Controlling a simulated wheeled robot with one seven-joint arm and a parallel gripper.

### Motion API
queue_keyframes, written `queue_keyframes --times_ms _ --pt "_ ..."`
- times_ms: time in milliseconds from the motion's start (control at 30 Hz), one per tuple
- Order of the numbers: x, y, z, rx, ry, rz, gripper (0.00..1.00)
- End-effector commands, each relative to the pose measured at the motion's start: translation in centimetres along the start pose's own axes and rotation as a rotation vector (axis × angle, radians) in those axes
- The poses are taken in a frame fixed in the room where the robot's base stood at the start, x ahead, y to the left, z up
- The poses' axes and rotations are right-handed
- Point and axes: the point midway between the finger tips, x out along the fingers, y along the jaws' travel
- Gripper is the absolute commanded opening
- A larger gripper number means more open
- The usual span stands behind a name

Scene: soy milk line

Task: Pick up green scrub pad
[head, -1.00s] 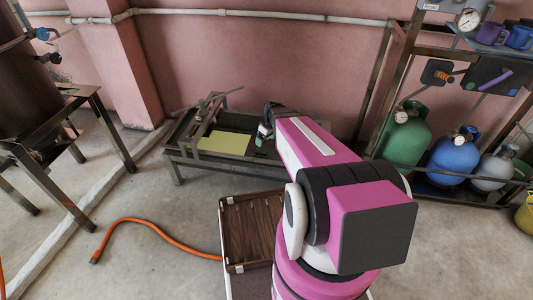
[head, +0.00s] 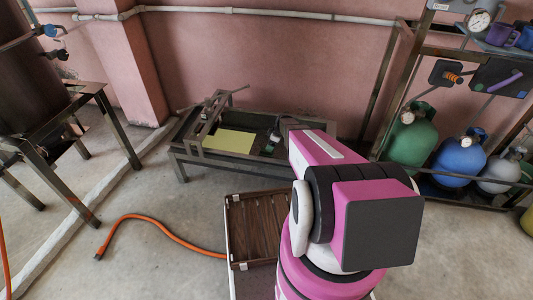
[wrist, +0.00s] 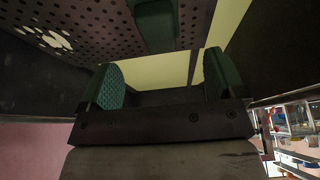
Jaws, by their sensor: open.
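A small dark green block, which looks like the scrub pad (wrist: 155,24), shows at the top middle of the wrist view, against a dark perforated plate. It lies beyond my fingertips, roughly between their lines and apart from them. My gripper (wrist: 160,62) is open and empty, with one green-padded finger on each side. In the head view my gripper (head: 273,137) is over the right part of the low metal bench (head: 187,157). A small green patch there (head: 268,149) may be the pad, but it is too small to be sure.
A pale yellow sheet (head: 229,141) lies on the bench, left of my gripper, beside a metal frame (head: 208,118). A brown slatted tray (head: 253,230) is in front of the bench. Gas cylinders (head: 458,156) stand in a rack at right. An orange hose (head: 150,218) crosses the floor at left.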

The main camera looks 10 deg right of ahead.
Motion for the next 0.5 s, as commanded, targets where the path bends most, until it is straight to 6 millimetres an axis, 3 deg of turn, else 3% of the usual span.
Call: queue_keyframes --times_ms 100,367,500 --pt "1.9 0.2 0.0 0.001 0.000 0.000 0.88" --pt "3.6 0.1 0.1 0.001 -0.001 0.000 0.88" --pt "5.5 0.3 0.1 0.000 -0.001 0.000 0.88"
